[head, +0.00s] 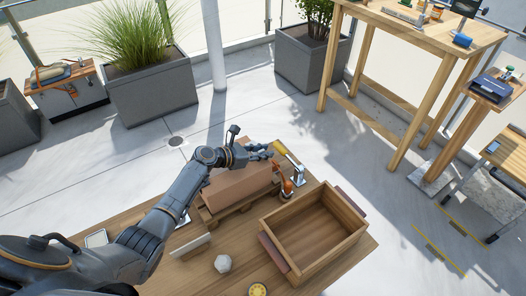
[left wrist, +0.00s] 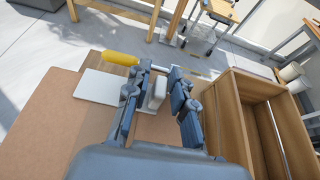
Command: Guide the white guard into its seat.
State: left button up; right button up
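A flat white plate (left wrist: 100,87), which looks like the guard, lies at the far end of the brown block in the left wrist view. A pale upright block (left wrist: 157,93) stands beside it, between my left gripper's fingers (left wrist: 160,75). The fingers are spread on both sides of this block, and I see no clear grip on it. A yellow handle-like piece (left wrist: 120,58) lies just beyond the plate. The seat cannot be made out. My right gripper is not in view.
A wooden crate (head: 328,257) stands right of the block on the wooden table (head: 216,250). A white polygonal piece (head: 222,263) and a yellow disc (head: 257,289) lie near the front.

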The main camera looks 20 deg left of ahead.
aim_at(258, 152)
pick_arm(q)
jog(key=shift+s+a+r, duration=0.1)
jog(key=shift+s+r, duration=0.05)
dwell(0.4)
jog(key=shift+s+a+r+p, duration=0.25)
jog(key=shift+s+a+p, duration=0.25)
jog(key=shift+p, duration=0.3)
jog(key=shift+v, duration=0.85)
jog(key=shift+d, duration=0.1)
jog(key=o, duration=0.6)
jog(key=shift+c, duration=0.2)
jog(key=o, duration=0.8)
